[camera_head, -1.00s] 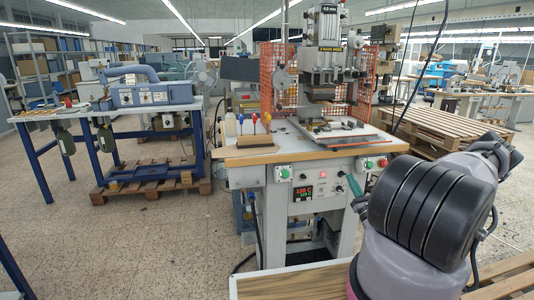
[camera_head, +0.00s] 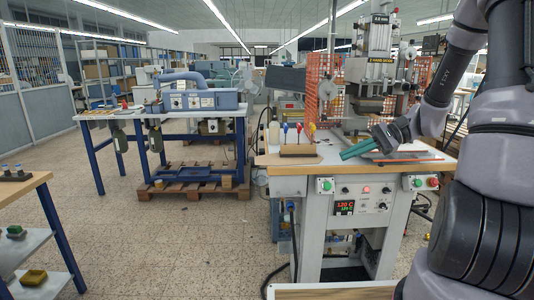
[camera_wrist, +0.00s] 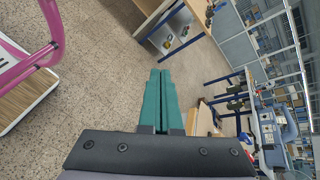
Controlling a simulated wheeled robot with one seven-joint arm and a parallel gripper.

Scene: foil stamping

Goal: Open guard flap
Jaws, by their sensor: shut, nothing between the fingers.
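The foil stamping press (camera_head: 378,70) stands on its wooden-edged bench. An orange mesh guard panel (camera_head: 325,85) stands upright at the left of the press head, and part of another orange mesh shows on its right side. I cannot tell which one is the flap. My gripper (camera_head: 346,154) is shut and empty, its green fingers pointing left, in front of the press and over the bench in the head view. It appears apart from the mesh. In the wrist view, the shut green fingers (camera_wrist: 160,72) are seen against the floor, with no mesh there.
A wooden block with colored-handled tools (camera_head: 298,149) stands on the bench left of my gripper. The control panel (camera_head: 362,206) is below the bench edge. A blue-legged table (camera_head: 150,113) stands further left. Open floor lies left of the bench.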

